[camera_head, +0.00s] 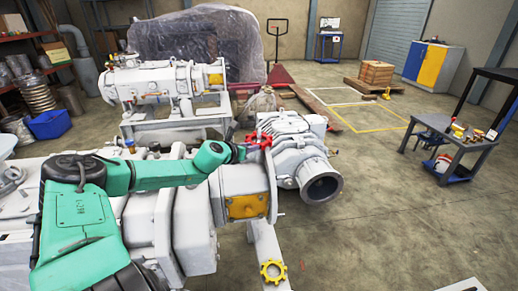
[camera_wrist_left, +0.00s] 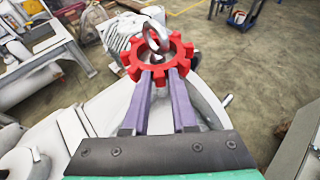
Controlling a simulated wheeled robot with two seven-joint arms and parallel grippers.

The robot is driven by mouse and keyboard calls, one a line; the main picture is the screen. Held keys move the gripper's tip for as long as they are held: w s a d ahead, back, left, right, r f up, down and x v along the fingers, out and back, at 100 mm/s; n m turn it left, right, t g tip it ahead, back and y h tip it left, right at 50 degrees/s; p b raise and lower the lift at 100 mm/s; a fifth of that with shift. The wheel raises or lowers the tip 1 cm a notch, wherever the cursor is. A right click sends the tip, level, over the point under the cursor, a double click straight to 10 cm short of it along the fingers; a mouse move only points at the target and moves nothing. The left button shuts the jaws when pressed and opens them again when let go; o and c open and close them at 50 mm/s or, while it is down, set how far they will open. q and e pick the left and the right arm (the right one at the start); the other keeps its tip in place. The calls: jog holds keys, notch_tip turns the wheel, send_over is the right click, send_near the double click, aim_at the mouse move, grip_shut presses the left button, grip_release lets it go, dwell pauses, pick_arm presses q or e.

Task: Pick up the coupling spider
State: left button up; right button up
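In the head view the left gripper (camera_head: 243,152) is beside the spider. A yellow toothed ring (camera_head: 272,271) lies on a pale beam at the bottom. My right gripper is not in view.
The large grey pump body (camera_head: 197,220) lies under my left arm. A grey motor unit (camera_head: 293,145) with an open round port stands just right of the spider. A grey table (camera_head: 455,150) with small parts is at the right. The floor between them is clear.

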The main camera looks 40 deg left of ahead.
pick_arm(q)
grip_shut()
jog(key=shift+r, duration=0.1)
